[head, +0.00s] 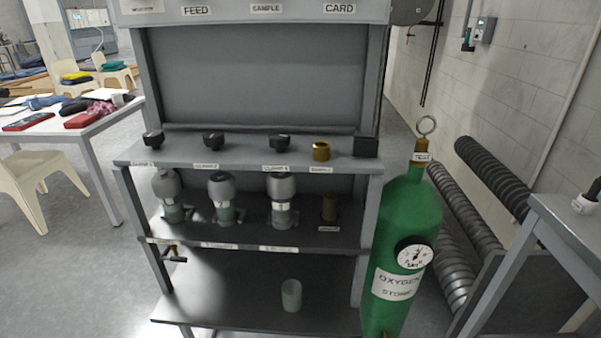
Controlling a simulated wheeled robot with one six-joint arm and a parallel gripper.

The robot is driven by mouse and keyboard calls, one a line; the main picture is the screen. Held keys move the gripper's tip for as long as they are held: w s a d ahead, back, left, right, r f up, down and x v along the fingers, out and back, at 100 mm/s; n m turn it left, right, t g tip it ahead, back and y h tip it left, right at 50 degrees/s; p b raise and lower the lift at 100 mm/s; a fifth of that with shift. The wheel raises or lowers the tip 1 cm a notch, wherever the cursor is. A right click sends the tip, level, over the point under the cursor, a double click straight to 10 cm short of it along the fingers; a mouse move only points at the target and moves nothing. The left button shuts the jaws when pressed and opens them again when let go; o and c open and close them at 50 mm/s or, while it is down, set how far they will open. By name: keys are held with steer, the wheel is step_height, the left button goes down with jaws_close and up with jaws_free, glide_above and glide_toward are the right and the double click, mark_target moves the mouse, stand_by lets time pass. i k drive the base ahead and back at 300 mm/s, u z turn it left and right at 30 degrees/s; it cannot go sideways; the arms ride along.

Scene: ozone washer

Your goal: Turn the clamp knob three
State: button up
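Three black knobs stand in a row on the top ledge of a grey metal washer stand (130,152). The left knob (153,138) and the middle knob (213,141) look alike. The third knob from the left (278,143) sits above a small white label (276,168), whose text is too small to read surely. Below this knob, a grey rounded cap tops a clear vessel (281,200) on the middle shelf. My gripper is not in view, and nothing touches the knobs.
A brass knob (321,150) and a black block (366,147) are right of the third knob. A green oxygen cylinder (402,215) with a gauge stands at the stand's right. A cup (291,295) is on the lower shelf. Floor at left (70,270) is clear.

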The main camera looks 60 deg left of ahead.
mark_target(279, 141)
steer(key=u, duration=1.65)
steer(key=i, duration=1.2)
steer(key=u, duration=0.5)
